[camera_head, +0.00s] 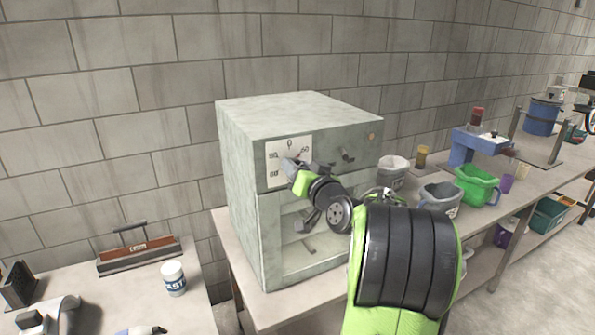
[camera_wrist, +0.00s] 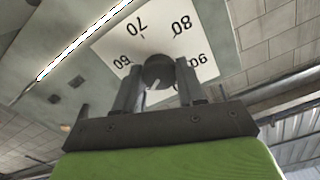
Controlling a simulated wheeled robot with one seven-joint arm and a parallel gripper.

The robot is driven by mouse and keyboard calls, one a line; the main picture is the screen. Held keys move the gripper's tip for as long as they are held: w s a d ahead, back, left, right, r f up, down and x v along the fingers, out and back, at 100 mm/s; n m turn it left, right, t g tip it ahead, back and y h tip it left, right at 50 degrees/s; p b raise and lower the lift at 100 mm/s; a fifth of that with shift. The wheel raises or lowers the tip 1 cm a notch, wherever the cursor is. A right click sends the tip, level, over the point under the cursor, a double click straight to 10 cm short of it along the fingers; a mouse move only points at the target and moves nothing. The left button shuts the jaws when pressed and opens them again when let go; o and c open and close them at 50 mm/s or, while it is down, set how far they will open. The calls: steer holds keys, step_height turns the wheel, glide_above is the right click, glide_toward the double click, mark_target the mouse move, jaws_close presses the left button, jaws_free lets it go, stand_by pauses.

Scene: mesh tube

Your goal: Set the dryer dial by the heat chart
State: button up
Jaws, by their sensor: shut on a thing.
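The dryer (camera_head: 245,180) is a pale green-grey box on the bench, with a glazed or open front showing its inside. Its white dial plate (camera_head: 274,172) is at the upper left of the front, partly hidden by my gripper (camera_head: 297,170). In the wrist view the plate (camera_wrist: 206,60) shows 60, 70, 80 and 90 around a dark round knob (camera_wrist: 157,69). My gripper (camera_wrist: 157,88) is shut on the knob, one finger on each side. A short white mark shows on the knob's near side; its exact reading is unclear. I cannot pick out a heat chart.
A white jar (camera_head: 174,279) and a brown-fronted tray with a handle (camera_head: 138,254) stand on the left table. Right of the dryer are grey buckets (camera_head: 440,196), a green bucket (camera_head: 476,185) and a blue device (camera_head: 480,142). A second dark knob (camera_head: 347,155) is on the dryer front.

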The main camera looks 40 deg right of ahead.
steer(key=m+p, duration=0.2)
steer(key=m, duration=0.9)
steer(key=shift+f+m, duration=0.15)
steer(key=shift+m, duration=0.25)
stand_by(0.3)
steer(key=o, duration=1.1)
steer(key=shift+c, duration=0.2)
steer(key=shift+s, duration=0.1)
steer(key=b+v, duration=0.3)
steer(key=v, duration=1.2)
steer(key=shift+s+b, duration=0.35)
steer(key=shift+b, duration=0.05)
